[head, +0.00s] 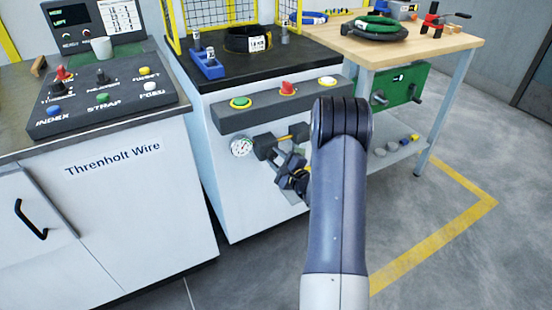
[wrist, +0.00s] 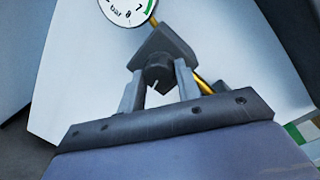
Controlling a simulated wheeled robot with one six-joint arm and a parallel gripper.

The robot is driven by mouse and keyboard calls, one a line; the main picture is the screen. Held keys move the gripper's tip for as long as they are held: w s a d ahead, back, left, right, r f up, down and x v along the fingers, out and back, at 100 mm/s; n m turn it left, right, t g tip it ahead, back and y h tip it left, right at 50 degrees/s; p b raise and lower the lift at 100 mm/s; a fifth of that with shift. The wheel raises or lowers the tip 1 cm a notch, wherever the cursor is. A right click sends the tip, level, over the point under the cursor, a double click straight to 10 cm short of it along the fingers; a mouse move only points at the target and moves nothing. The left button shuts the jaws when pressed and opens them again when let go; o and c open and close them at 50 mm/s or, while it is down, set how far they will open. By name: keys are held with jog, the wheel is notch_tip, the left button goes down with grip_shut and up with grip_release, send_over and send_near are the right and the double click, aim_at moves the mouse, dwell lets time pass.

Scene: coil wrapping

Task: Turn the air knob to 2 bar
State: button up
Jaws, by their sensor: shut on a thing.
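The air knob (wrist: 158,70) is dark grey and round, below a grey regulator body (wrist: 166,46) in the wrist view. My gripper (wrist: 159,84) is shut on the knob, one finger on each side. A small white mark shows on the knob's face. The round white pressure gauge (head: 242,147) is on the front of the white cabinet (head: 222,193) in the head view. Part of its dial (wrist: 127,8), with "bar" and a green band, shows at the wrist view's top edge; I cannot read the needle. In the head view my gripper (head: 283,163) largely hides the knob.
A yellow pipe (head: 293,137) runs right from the regulator. Above is a grey button panel (head: 284,99) with green, red and white buttons. A workbench (head: 405,45) stands at right, and a control console (head: 100,95) at left. The floor at front right is clear.

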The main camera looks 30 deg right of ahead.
jog(key=n, duration=0.4)
jog(key=shift+a+g, duration=0.1)
jog(key=shift+g, duration=0.2)
jog(key=n+h+b, duration=0.1)
jog(key=n+b, duration=0.1)
jog(key=n, duration=0.2)
jog(key=shift+f+n, duration=0.1)
jog(key=shift+n, duration=0.2)
jog(key=n+b, duration=0.1)
jog(key=n, duration=0.2)
jog(key=shift+a+b, duration=0.1)
jog(key=shift+b, duration=0.3)
jog(key=n+h+b, duration=0.1)
jog(key=n+b, duration=0.2)
jog(key=n, duration=0.1)
jog(key=shift+f, duration=0.15)
jog(key=n+h+b, duration=0.1)
jog(key=n+b, duration=0.6)
jog(key=shift+n, duration=0.3)
jog(key=n, duration=0.3)
jog(key=shift+h, duration=0.3)
jog(key=n+t, duration=0.1)
jog(key=n, duration=0.3)
jog(key=shift+n, duration=0.4)
